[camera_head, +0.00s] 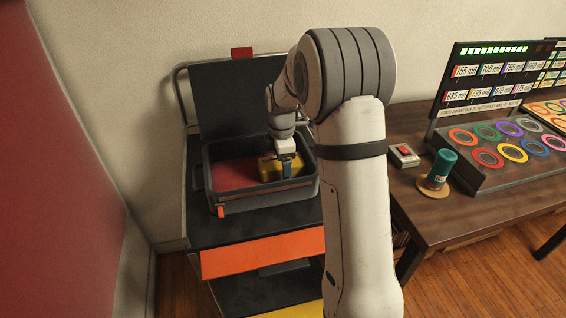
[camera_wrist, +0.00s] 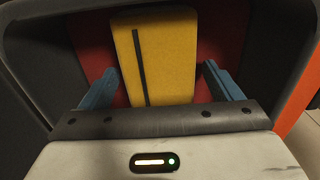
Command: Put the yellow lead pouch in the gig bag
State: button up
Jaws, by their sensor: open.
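The yellow lead pouch (camera_head: 268,166) lies inside the open gig bag (camera_head: 214,201), toward the right side of its red-lined floor. In the wrist view the pouch (camera_wrist: 172,62) is a yellow block with a dark stripe along it. My gripper (camera_head: 287,172) reaches down into the bag at the pouch. In the wrist view its blue fingers (camera_wrist: 160,78) are open, one on each side of the pouch, with a gap showing on both sides. The gig bag wall (camera_wrist: 270,50) shows around them. The pouch's near end is hidden behind my gripper.
The bag's dark lid (camera_head: 226,95) stands raised behind it. The bag rests on a cart with an orange drawer front (camera_head: 262,254). At the right, a wooden table (camera_head: 430,215) bears a teal cylinder (camera_head: 441,168), a red-switch box (camera_head: 404,154) and a panel with coloured rings (camera_head: 513,152).

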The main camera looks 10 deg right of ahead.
notch_tip(320, 180, up, 11)
jog(key=p, duration=0.2)
jog(key=s+r+m, duration=0.3)
jog(key=s+m, duration=0.2)
jog(key=s, duration=0.2)
jog(key=s+a+f+m+t, duration=0.1)
jog(key=s+m, duration=0.5)
jog(key=s, duration=0.4)
jog(key=s+f+m+t, duration=0.1)
jog(key=s+f+m, duration=0.1)
jog(key=s+m, duration=0.5)
jog(key=s, duration=0.4)
jog(key=shift+a, duration=0.35)
jog(key=shift+r, duration=0.1)
